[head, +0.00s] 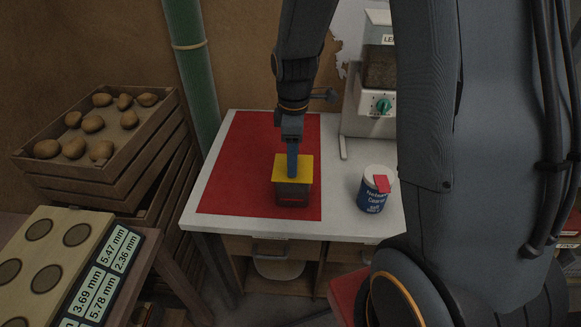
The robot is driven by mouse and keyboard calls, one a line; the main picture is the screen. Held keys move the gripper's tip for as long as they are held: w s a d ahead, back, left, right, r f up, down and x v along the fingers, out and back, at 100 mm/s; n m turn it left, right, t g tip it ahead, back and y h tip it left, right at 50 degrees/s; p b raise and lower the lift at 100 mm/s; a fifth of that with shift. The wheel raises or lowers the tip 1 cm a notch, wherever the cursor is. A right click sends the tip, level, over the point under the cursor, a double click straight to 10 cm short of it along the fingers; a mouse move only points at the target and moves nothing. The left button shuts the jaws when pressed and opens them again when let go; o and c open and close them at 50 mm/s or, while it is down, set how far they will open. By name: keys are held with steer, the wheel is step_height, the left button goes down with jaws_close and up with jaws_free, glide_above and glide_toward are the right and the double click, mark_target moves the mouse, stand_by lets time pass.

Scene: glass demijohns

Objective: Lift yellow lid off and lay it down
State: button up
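The yellow lid (304,168) is square and flat. It sits on top of a dark, box-like container (292,193) with a small red mark low on its front. The container stands upright on the red mat (236,180) on the white table. My gripper (292,172) points straight down over the middle of the lid, and its tip appears to reach the lid's top. I see the fingers edge-on, so their opening and any grip on the lid are hidden.
A blue-and-white tub (372,196) with a red piece on top stands right of the mat. A grey-white machine (374,120) with a green knob stands behind it. The mat left of the container is clear. Crates of potatoes (130,155) and a green pipe (192,70) are at left.

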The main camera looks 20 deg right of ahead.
steer(key=shift+r+p, duration=0.9)
steer(key=shift+r, duration=0.15)
steer(key=shift+r+p, duration=1.95)
steer(key=shift+r, duration=0.45)
